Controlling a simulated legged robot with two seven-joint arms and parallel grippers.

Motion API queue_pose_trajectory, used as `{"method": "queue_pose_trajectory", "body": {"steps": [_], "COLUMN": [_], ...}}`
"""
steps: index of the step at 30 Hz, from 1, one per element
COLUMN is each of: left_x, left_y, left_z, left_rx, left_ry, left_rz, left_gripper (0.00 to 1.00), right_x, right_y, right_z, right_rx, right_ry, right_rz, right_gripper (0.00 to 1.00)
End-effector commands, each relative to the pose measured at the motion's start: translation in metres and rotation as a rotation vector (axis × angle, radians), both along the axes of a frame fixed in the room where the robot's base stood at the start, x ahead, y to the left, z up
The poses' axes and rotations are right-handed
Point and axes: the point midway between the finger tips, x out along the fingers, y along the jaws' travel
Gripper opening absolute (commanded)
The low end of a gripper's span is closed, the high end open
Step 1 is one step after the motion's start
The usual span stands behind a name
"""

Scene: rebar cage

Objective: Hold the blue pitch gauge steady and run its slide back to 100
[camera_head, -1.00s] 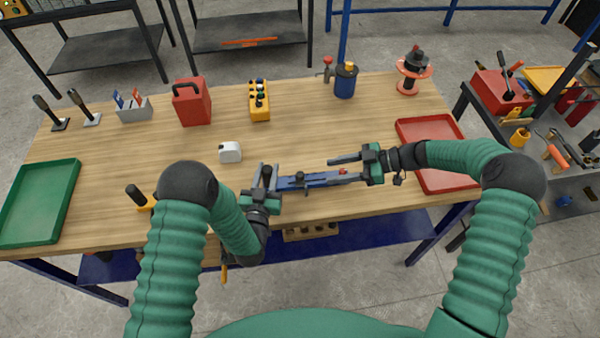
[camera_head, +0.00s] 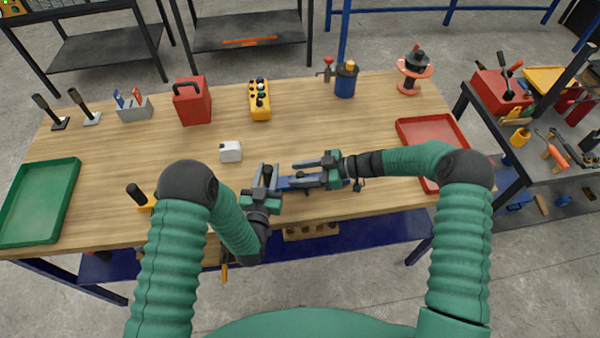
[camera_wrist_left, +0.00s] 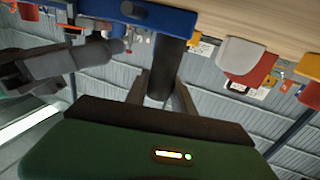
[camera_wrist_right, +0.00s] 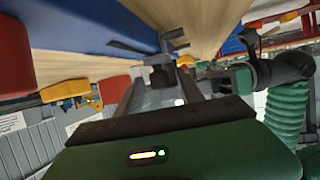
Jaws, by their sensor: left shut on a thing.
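The blue pitch gauge (camera_head: 284,183) lies along the front middle of the bench. Its bar also shows in the left wrist view (camera_wrist_left: 150,17) and in the right wrist view (camera_wrist_right: 90,30). My left gripper (camera_head: 268,174) is at the gauge's left end, shut on its dark upright post (camera_wrist_left: 166,68). My right gripper (camera_head: 294,174) is over the gauge's right part, its fingers apart. In the right wrist view a dark knob (camera_wrist_right: 161,76) shows between and beyond those fingers; contact cannot be told. The scale marks are too small to read.
A white block (camera_head: 231,152) stands behind my left gripper. A green tray (camera_head: 68,185) is at the left and a red tray (camera_head: 430,125) at the right. A red box (camera_head: 193,105) and a yellow button box (camera_head: 260,104) stand behind.

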Motion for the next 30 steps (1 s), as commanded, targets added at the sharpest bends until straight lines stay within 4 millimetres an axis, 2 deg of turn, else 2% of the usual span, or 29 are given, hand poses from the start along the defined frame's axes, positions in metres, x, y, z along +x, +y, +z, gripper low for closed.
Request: {"method": "queue_pose_trajectory", "body": {"steps": [1, 10, 30], "left_x": [0.0004, 0.0002, -0.0003], "left_y": [0.0007, 0.0006, -0.0001], "left_z": [0.0002, 0.0003, 0.0005], "left_rx": [0.001, 0.001, 0.001], "left_ry": [-0.001, -0.001, -0.001], "left_rz": [0.002, 0.001, -0.001], "left_gripper": [0.00, 0.00, 0.00], "right_x": [0.0000, 0.0002, 0.0014], "right_y": [-0.0001, -0.0004, -0.0013], "right_z": [0.0001, 0.0003, 0.0007], "right_rx": [0.000, 0.000, -0.002], "right_ry": [0.000, 0.000, -0.002], "right_rz": [0.000, 0.000, -0.003], "right_gripper": [0.39, 0.00, 0.00]}}
